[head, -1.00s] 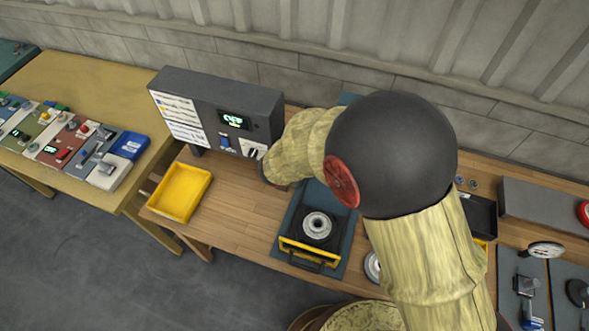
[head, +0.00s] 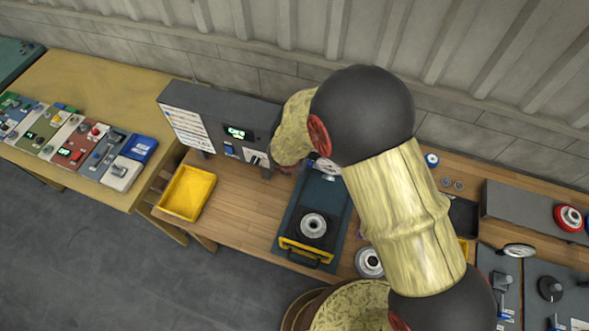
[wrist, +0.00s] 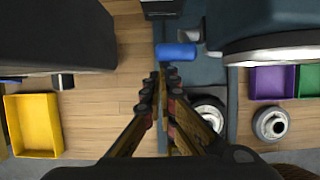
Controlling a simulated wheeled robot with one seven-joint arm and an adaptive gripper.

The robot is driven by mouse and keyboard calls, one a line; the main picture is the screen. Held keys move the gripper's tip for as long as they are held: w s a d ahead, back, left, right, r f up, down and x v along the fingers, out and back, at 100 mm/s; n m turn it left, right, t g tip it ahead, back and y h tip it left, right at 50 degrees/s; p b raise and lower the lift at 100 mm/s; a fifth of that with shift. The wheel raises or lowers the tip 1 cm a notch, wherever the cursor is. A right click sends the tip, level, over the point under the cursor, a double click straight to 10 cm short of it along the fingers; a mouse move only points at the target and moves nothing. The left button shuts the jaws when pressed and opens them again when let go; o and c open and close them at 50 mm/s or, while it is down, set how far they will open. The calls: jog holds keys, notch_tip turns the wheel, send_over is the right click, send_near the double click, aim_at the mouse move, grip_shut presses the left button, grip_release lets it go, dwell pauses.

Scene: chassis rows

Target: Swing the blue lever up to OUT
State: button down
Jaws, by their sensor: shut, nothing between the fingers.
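A blue cylindrical handle (wrist: 176,51), which looks like the blue lever's grip, lies crosswise near the top middle of the wrist view. A grey metal piece joins it at its right. My gripper (wrist: 163,74) is shut and empty. Its fingertips show just below the blue handle in the picture; I cannot tell whether they touch it. In the head view my arm hides the fingertips and this handle. No OUT marking is readable.
A grey console (head: 218,118) with a lit display stands left of my gripper. A yellow tray (head: 187,193) sits at the bench's left. A round metal part (wrist: 271,124) and a purple bin (wrist: 266,82) lie to the right. Bare wood shows between tray and plate.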

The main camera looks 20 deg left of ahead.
jog(key=w+r+p, duration=0.2)
jog(key=w+p, duration=0.1)
jog(key=shift+w+d+r, duration=0.1)
jog(key=shift+w+r, duration=0.05)
jog(key=shift+r, duration=0.1)
jog(key=shift+w+d+r+p, duration=0.1)
jog(key=shift+w+r+p, duration=0.1)
jog(key=shift+w+p, duration=0.65)
jog(key=shift+w+b, duration=0.15)
jog(key=shift+b, duration=0.15)
dwell(0.4)
